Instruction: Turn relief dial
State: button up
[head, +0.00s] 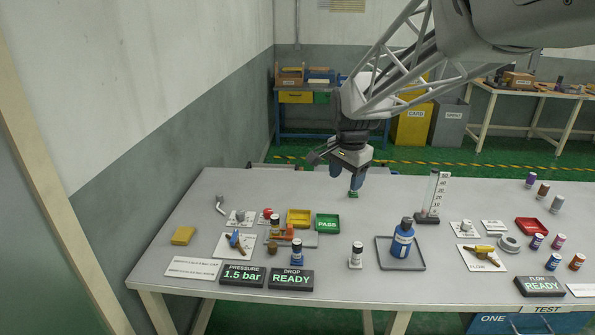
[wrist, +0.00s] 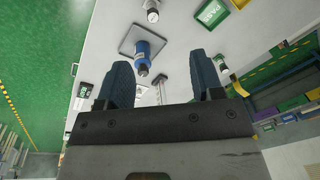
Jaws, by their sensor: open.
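My gripper (head: 352,186) hangs over the back middle of the table, pointing down, with its two blue fingers apart. In the wrist view the open fingers (wrist: 168,85) show nothing clamped between them. A small green item (head: 354,194) shows just below the fingertips in the head view; I cannot tell its exact distance. No dial is legibly marked as relief. A small red round knob (head: 267,213) stands at the left part of the table, beside the yellow tray, well left of my gripper. A brown knob-like piece (head: 272,247) stands nearer the front.
A blue bottle (head: 402,240) stands on a grey tray, right of and nearer than my gripper. A tall measuring stand (head: 432,196) is to the right. The green PASS tray (head: 327,223) and pressure display (head: 243,275) are left. Table around the white-topped vial (head: 356,255) is mostly clear.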

jog(key=w+a+f+m, duration=0.2)
jog(key=w+a+f, duration=0.35)
jog(key=w, duration=0.25)
jog(key=w+a+f+m, duration=0.2)
jog(key=w+a+f, duration=0.2)
jog(key=w+a, duration=0.25)
jog(key=m+g, duration=0.1)
jog(key=m, duration=0.4)
send_over(268, 210)
jog(key=f, duration=1.4)
jog(key=shift+s+d+f, duration=0.25)
jog(key=shift+s+f, duration=0.05)
jog(key=shift+f, duration=0.1)
jog(key=shift+w+a+f, duration=0.2)
jog(key=shift+a+f, duration=0.1)
jog(key=shift+f, duration=0.1)
jog(key=shift+f, duration=0.1)
jog(key=shift+f, duration=3.8)
